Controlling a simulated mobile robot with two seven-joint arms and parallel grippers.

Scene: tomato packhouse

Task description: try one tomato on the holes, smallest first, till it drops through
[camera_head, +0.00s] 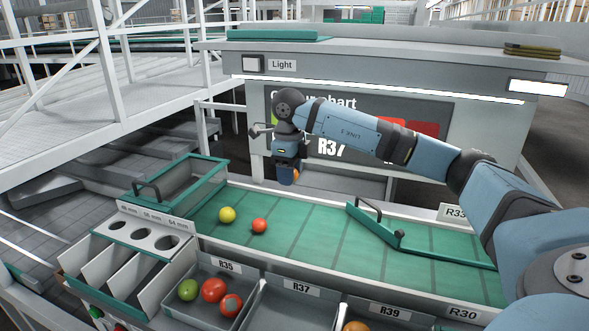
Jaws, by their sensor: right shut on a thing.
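My right gripper (287,182) is above the far edge of the green belt, shut on an orange tomato (295,175), of which only a small part shows beside the jaw. The white sizing board (128,213) stands at the left, with three round holes in a row: the left hole (118,225), the middle hole (142,234) and the right hole (167,242). Its labels look like 48, 56 and 64 mm from left to right. The gripper is well right of and beyond the holes. My left gripper is out of view.
A yellow tomato (227,215) and a red-orange tomato (259,226) lie on the belt (320,240). The R35 bin (203,266) holds a green and two reddish tomatoes. A green gate with a handle (395,238) crosses the belt at right.

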